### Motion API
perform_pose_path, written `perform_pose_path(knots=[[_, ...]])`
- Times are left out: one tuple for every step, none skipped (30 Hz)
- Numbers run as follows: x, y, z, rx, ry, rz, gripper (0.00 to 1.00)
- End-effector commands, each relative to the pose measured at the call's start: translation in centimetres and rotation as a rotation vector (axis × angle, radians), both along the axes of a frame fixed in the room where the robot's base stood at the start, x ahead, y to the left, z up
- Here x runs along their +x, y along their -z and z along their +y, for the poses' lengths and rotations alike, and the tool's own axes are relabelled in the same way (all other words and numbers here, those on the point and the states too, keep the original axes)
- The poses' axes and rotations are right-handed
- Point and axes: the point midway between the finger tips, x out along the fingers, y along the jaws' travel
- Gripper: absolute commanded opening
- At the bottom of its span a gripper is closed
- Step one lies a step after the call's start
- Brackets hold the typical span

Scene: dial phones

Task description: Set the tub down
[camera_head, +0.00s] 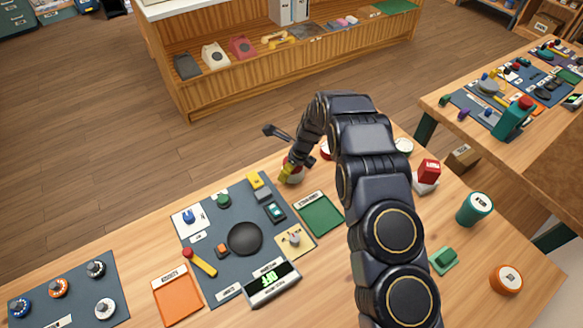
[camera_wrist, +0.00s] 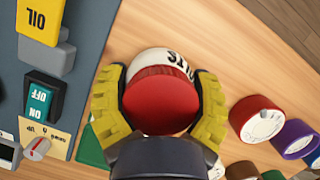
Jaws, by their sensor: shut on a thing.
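The tub (camera_wrist: 158,100) is white with a red face and partly readable black lettering. In the wrist view it sits between the yellow fingers of my gripper (camera_wrist: 160,108), which are shut on its two sides. In the head view the tub (camera_head: 293,173) and my gripper (camera_head: 289,171) are at the far side of the table, just right of the mat's far corner. The tub is partly hidden there by the gripper. I cannot tell whether its base touches the wood.
The dark mat (camera_head: 205,252) holds a black disc (camera_head: 245,238), a yellow OIL block (camera_wrist: 42,20) and an ON/OFF switch (camera_wrist: 40,98). A green tray (camera_head: 320,214) lies beside the mat. A red dial (camera_wrist: 256,120) and a purple one (camera_wrist: 296,138) stand right of the tub. Bare wood shows between.

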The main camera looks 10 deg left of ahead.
Motion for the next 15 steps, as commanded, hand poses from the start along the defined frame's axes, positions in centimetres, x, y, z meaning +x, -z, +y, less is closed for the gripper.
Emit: perform_pose_path(knots=[[-0.01, 0.16, 0.01, 0.000, 0.000, 0.000, 0.33], [-0.01, 0.22, 0.01, 0.000, 0.000, 0.000, 0.71], [0.00, 0.18, 0.01, 0.000, 0.000, 0.000, 0.88], [-0.01, 0.17, 0.01, 0.000, 0.000, 0.000, 0.99], [-0.01, 0.17, 0.01, 0.000, 0.000, 0.000, 0.99], [-0.01, 0.17, 0.01, 0.000, 0.000, 0.000, 0.99], [-0.01, 0.17, 0.01, 0.000, 0.000, 0.000, 0.99], [-0.01, 0.17, 0.01, 0.000, 0.000, 0.000, 0.99], [-0.01, 0.18, 0.00, 0.000, 0.000, 0.000, 0.99], [-0.01, 0.18, 0.00, 0.000, 0.000, 0.000, 0.99], [-0.01, 0.18, 0.00, 0.000, 0.000, 0.000, 0.99], [-0.01, 0.16, 0.01, 0.000, 0.000, 0.000, 0.99], [-0.01, 0.15, 0.00, 0.000, 0.000, 0.000, 0.99], [0.00, 0.07, 0.00, 0.000, 0.000, 0.000, 0.99], [0.01, -0.12, 0.00, 0.000, 0.000, -0.001, 0.99]])
